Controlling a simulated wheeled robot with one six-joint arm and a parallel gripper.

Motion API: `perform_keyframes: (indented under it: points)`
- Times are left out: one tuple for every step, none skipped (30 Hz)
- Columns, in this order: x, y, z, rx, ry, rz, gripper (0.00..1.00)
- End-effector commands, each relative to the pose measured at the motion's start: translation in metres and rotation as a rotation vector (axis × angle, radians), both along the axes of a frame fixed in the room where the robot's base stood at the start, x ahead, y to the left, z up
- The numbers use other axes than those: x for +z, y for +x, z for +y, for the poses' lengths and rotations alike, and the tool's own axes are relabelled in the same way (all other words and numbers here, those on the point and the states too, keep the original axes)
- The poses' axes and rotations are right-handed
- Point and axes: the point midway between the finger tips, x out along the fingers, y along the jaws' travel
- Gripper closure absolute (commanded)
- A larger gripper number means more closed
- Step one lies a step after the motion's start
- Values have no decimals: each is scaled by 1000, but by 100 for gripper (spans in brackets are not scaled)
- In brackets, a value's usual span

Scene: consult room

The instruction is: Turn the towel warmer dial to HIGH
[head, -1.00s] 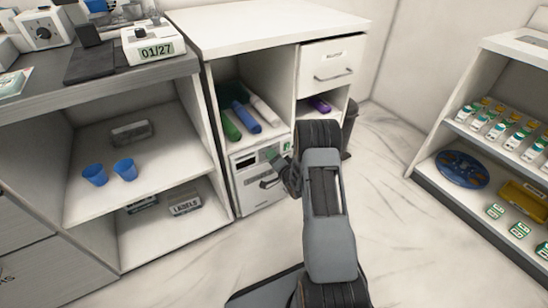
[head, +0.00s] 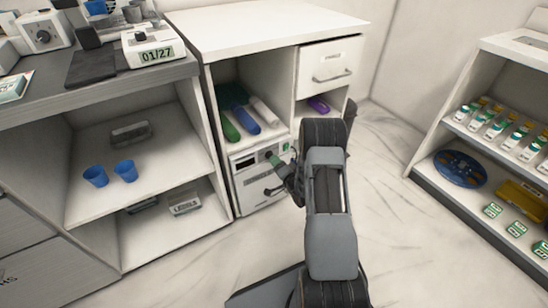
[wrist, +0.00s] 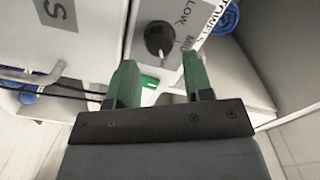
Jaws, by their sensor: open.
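The towel warmer (head: 247,190) is a white box low in the white cabinet, partly hidden by my arm in the head view. Its round black dial (wrist: 158,38) shows in the wrist view on a pale panel, with the printed words LOW and MID beside it. In the head view my gripper (head: 273,160) is at the warmer's front.
Rolled green and blue towels (head: 244,120) lie on the shelf above the warmer. A drawer (head: 330,66) is at the upper right of the cabinet. An open shelf with blue cups (head: 125,170) stands left, a bottle shelf (head: 500,130) right. The floor between is clear.

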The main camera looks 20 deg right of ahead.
Motion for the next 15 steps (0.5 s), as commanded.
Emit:
perform_keyframes:
  points:
    - [2, -12, -2, -4, 1, 5, 53]
    - [3, -18, -3, -4, 2, 4, 53]
    - [2, -27, -4, -4, 2, 5, 53]
    - [2, -33, -5, -4, 3, 4, 53]
    - [2, -39, -5, -4, 2, 5, 53]
    - [2, -47, -6, -4, 4, 3, 53]
    - [2, -52, -7, -4, 4, 4, 53]
    - [2, -58, -8, -4, 2, 4, 53]
    - [2, -64, -8, -3, 2, 3, 53]
    - [2, -69, -9, -4, 3, 3, 53]
    - [2, -73, -9, -3, 3, 2, 53]
    - [1, -79, -9, -2, 2, 2, 53]
    - [1, -82, -10, -3, 2, 3, 53]
    - [1, -85, -10, -2, 2, 2, 53]
    - [1, -89, -11, -2, 2, 1, 53]
